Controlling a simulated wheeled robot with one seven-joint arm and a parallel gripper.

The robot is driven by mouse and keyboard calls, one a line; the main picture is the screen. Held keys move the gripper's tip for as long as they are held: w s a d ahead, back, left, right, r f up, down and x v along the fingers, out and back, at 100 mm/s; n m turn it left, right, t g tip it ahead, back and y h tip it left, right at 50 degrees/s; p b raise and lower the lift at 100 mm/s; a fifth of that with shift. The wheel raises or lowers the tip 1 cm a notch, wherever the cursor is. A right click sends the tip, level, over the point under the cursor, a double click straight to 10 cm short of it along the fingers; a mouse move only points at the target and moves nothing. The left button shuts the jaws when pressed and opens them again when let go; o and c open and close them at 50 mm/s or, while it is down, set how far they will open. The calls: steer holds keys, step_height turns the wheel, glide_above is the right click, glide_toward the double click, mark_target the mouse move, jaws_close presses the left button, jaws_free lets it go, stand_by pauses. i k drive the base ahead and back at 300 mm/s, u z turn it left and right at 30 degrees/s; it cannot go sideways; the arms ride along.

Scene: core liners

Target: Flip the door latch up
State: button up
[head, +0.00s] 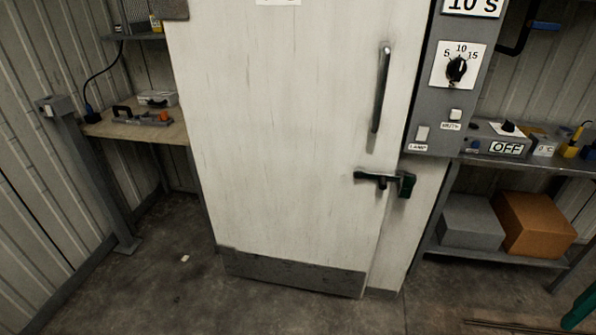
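The white door (290,130) stands upright in the middle of the head view and looks shut. Its dark latch (380,179) is on the right side, lying about level across the door's right edge, with its right end at a dark catch (407,185) on the frame. A long vertical pull handle (381,88) is above the latch. My gripper is not in view, and nothing touches the latch.
A grey control panel (430,110) with a dial (457,68) is right of the door. A shelf unit (540,165) with a grey box (469,221) and a brown box (535,224) stands at right. A workbench (150,130) and post (95,180) are at left. The floor before the door is mostly clear.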

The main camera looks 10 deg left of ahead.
mark_target(359, 173)
steer(key=u, duration=1.65)
steer(key=k, duration=1.25)
steer(key=z, duration=1.05)
steer(key=i, duration=1)
